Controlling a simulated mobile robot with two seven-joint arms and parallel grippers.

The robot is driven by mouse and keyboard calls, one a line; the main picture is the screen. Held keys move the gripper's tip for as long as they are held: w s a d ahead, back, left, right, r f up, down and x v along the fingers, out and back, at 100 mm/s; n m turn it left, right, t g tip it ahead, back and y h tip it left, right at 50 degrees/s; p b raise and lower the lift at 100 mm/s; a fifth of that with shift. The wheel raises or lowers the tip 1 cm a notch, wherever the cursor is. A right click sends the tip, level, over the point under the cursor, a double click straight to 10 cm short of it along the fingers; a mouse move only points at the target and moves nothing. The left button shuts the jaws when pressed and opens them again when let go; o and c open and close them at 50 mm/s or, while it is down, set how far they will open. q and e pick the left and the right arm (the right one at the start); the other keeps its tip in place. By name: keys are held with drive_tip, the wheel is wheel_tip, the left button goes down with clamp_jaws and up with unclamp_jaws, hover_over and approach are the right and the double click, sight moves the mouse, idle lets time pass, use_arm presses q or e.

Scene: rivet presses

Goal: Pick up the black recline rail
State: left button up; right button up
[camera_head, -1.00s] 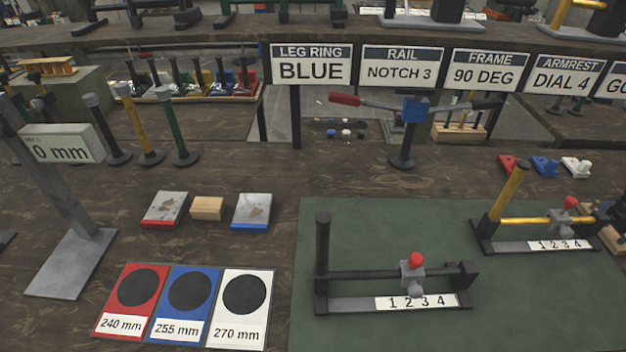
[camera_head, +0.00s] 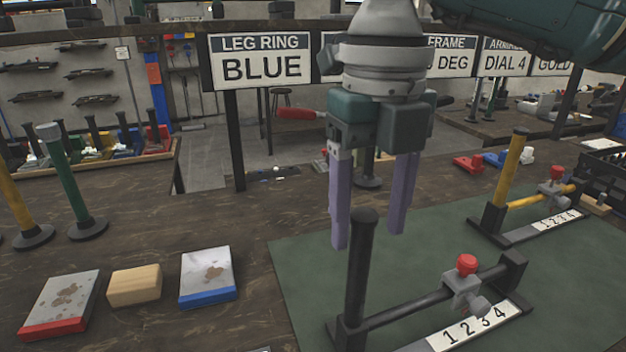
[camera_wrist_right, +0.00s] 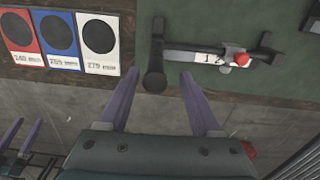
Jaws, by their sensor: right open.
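The black recline rail (camera_head: 407,312) stands on the green mat (camera_head: 303,276), with a black upright post at its left end, a grey slider with a red knob, and a white 1-2-3-4 scale. My right gripper (camera_head: 368,240) points down, open and empty, above and around the top of that post in the head view. In the right wrist view the rail (camera_wrist_right: 195,52) lies beyond the fingertips (camera_wrist_right: 160,80), and the post's round top shows between the two purple fingers. I cannot tell whether they touch it. My left gripper is not clearly seen.
A second rail with a yellow post (camera_head: 511,168) stands at the right of the mat. Red-edged and blue-edged blocks (camera_head: 207,276) and a wooden block (camera_head: 135,286) lie left of the mat. Signs (camera_head: 262,62) stand behind.

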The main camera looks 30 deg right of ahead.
sight(359, 260)
drive_tip(key=f, duration=0.5)
drive_tip(key=shift+w+a+f, duration=0.15)
drive_tip(key=shift+a+f, duration=0.1)
drive_tip(key=shift+f, duration=0.15)
clamp_jaws()
drive_tip(key=shift+p, duration=0.3)
idle(0.7)
